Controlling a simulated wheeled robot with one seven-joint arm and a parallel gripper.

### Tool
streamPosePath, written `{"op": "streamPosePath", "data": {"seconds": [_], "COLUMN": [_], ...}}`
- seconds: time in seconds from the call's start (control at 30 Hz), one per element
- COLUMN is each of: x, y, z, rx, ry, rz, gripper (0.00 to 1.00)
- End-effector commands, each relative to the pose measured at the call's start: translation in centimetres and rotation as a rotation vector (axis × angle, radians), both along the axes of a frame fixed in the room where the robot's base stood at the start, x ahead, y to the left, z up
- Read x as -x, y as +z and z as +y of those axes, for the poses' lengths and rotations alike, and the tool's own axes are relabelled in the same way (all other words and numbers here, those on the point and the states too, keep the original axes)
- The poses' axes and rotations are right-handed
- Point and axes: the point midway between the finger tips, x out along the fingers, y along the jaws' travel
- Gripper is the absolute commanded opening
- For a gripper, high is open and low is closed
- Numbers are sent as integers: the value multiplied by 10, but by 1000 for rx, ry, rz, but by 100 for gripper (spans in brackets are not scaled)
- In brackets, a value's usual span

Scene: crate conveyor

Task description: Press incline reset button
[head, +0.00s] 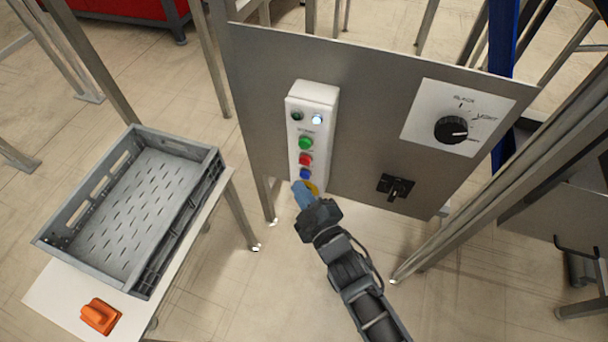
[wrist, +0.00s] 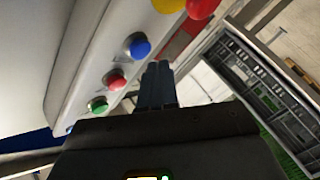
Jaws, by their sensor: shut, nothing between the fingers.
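A white button box (head: 319,110) is fixed to a grey panel. It carries a green button (head: 305,142), a red button (head: 305,159) and a blue button (head: 305,173) in a column; their labels are too small to read. My gripper (head: 303,194) is shut and empty, its fingertips over the lower end of the box, just below the blue button. In the wrist view my fingers (wrist: 158,75) point up beside the blue button (wrist: 138,46), seemingly apart from it. The red button (wrist: 116,80) and green button (wrist: 97,105) are farther down the row.
A yellow piece (head: 312,188) at the box's lower end is partly hidden by my gripper; the wrist view shows a red knob (wrist: 203,8) there. A rotary dial (head: 451,130) and black switch (head: 395,186) are right of the box. A grey crate (head: 212,165) stands left.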

Motion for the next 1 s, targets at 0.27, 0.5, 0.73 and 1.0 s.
{"op": "streamPosePath", "data": {"seconds": [0.27, 0.5, 0.73, 1.0], "x": [0, 0, -1, -9], "y": [0, 0, 1, 1], "z": [0, 0, 0, -3], "rx": [0, 0, 1, 0], "ry": [0, 0, -1, -1], "rz": [0, 0, -1, -1], "gripper": [0, 0, 0, 0]}}
